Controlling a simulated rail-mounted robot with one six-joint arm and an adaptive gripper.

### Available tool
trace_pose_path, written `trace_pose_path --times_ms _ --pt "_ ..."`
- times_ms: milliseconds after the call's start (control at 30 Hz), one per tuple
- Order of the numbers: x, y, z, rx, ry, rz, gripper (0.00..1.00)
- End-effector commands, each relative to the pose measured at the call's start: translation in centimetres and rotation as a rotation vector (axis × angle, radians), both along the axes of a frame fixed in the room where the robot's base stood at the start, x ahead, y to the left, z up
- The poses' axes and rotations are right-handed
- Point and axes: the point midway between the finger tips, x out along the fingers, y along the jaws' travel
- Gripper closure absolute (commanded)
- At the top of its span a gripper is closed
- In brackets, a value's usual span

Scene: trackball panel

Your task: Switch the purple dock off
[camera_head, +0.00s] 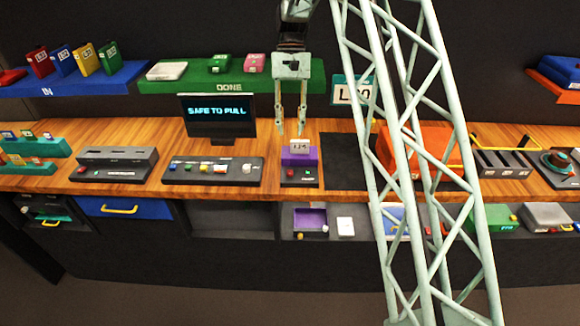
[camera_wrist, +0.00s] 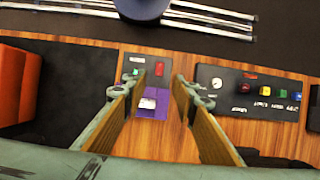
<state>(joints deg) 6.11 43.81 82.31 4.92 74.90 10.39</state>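The purple dock (camera_head: 300,160) stands on the wooden counter, on a dark base with a red button (camera_head: 290,173) at its front left. A white labelled piece (camera_head: 300,148) sits at the dock's top. My gripper (camera_head: 291,131) is open and empty, pointing down just above and behind the dock. In the wrist view, the purple dock (camera_wrist: 154,102) with the white piece (camera_wrist: 147,103) shows between my two fingers (camera_wrist: 160,78). The red button (camera_wrist: 159,68) and a small green spot (camera_wrist: 135,71) lie beyond it, near the left finger. No contact with the dock is visible.
A monitor (camera_head: 218,116) reading "SAFE TO PULL" stands behind left. A control panel (camera_head: 213,170) with several coloured knobs lies left of the dock. A black mat (camera_head: 346,160) and an orange box (camera_head: 420,150) lie right. A green shelf (camera_head: 225,85) marked DONE is above.

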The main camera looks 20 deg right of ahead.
Motion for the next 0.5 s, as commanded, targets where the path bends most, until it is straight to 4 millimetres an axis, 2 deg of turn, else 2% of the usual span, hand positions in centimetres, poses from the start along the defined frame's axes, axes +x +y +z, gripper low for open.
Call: trace_pose_path --times_ms 200,500 --pt "0.7 -0.2 -1.4 0.002 0.016 -0.007 0.74" --pt "0.8 -0.2 -1.6 0.003 0.018 -0.008 0.74"
